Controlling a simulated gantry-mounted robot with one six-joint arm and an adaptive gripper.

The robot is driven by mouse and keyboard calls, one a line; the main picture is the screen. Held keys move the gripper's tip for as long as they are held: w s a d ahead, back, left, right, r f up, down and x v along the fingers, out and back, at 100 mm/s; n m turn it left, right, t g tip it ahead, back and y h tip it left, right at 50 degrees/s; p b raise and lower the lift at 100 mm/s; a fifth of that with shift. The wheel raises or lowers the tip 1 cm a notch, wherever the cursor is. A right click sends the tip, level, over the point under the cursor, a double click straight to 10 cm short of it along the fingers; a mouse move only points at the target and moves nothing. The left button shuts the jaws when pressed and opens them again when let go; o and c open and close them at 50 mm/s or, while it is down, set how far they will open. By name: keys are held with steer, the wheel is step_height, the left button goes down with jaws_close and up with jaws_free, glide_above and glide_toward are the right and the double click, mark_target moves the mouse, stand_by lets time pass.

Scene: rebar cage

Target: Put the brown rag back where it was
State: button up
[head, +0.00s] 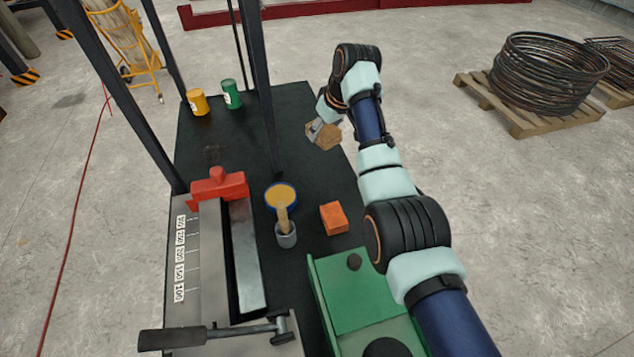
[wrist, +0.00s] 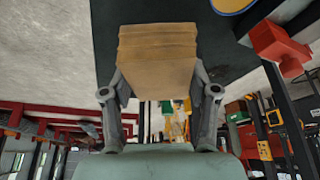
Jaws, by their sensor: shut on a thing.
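The brown rag (head: 328,138) is a folded, block-like tan bundle. It is at the right edge of the black table top (head: 225,140), toward the back, in the head view. My gripper (head: 317,127) is shut on it. In the wrist view the layered rag (wrist: 158,55) sits between the two fingers (wrist: 160,90), with its far end over the black surface and grey floor. I cannot tell whether the rag touches the table or hangs above it.
A yellow can (head: 197,102) and a green can (head: 232,94) stand at the back left. A blue-rimmed tin (head: 281,195), a grey cup (head: 286,236) and an orange block (head: 334,218) are mid-table. A green machine (head: 340,290) and dark upright posts (head: 262,85) are obstacles.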

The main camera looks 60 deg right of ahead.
mark_target(320, 182)
step_height(320, 182, down, 19)
steer(key=b, duration=0.5)
steer(key=shift+f, duration=0.15)
steer(key=shift+f, duration=0.15)
steer(key=o, duration=1.2)
steer(key=shift+s+r, duration=0.1)
steer(key=shift+r, duration=0.3)
steer(key=p+v, duration=0.4)
steer(key=v, duration=0.7)
steer(key=shift+s+r+p, duration=0.1)
steer(key=shift+r+p, duration=0.15)
steer(key=shift+p, duration=0.15)
